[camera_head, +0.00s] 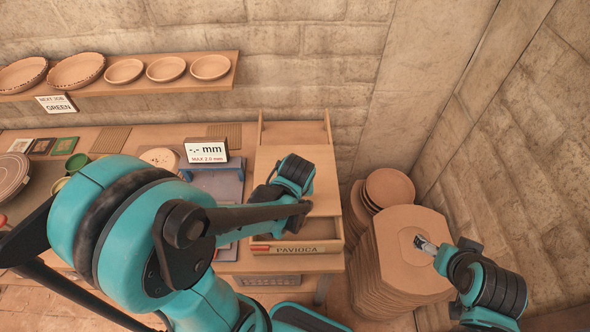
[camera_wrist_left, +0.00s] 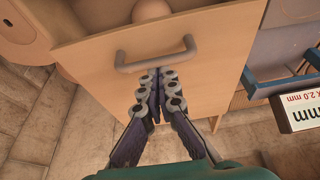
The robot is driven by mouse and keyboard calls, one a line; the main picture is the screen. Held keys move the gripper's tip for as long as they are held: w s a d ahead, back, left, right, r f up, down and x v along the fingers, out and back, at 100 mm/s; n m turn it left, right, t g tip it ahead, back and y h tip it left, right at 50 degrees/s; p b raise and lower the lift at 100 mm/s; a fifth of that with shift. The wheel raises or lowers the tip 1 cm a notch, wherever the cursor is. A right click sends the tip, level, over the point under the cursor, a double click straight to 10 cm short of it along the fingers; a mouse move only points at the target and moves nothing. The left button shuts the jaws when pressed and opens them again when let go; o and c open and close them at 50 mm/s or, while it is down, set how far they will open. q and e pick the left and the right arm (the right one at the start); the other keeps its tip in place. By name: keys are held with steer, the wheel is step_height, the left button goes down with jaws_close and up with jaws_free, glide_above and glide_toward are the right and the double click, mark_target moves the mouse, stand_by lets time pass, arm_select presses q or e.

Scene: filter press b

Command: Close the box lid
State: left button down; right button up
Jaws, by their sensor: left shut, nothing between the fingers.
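The wooden box (camera_head: 297,249), marked PAVIOCA on its front, stands at the right end of the bench. In the left wrist view the lid (camera_wrist_left: 100,75) carries a grey bar handle (camera_wrist_left: 185,54). My left gripper (camera_wrist_left: 157,75) is shut and empty, its fingertips beside the handle's middle; contact cannot be told. In the head view my left wrist hides its fingers and the handle. My right gripper (camera_head: 424,244) is over the stacked boards, far from the box; its jaw state is unclear.
A display sign (camera_head: 207,150) and a blue-grey device (camera_head: 216,182) stand left of the box. Stacked boards (camera_head: 406,270) and round discs (camera_head: 389,188) are to its right. A shelf (camera_head: 150,84) with several clay dishes runs above the bench.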

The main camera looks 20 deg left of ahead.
arm_select(q)
steer(key=s+d, duration=0.3)
steer(key=s, duration=0.5)
steer(key=shift+d+p, duration=0.35)
steer(key=shift+d, duration=0.05)
arm_select(e)
steer(key=shift+r, duration=0.5)
arm_select(q)
steer(key=w+a+r, duration=0.1)
steer(key=w+a, duration=0.1)
steer(key=w, duration=0.2)
steer(key=p+v, duration=0.4)
steer(key=v, duration=0.6)
steer(key=shift+d, duration=0.2)
arm_select(e)
steer(key=r, duration=0.2)
steer(key=a+r, duration=0.1)
steer(key=r, duration=0.1)
steer(key=shift+w+r, duration=0.2)
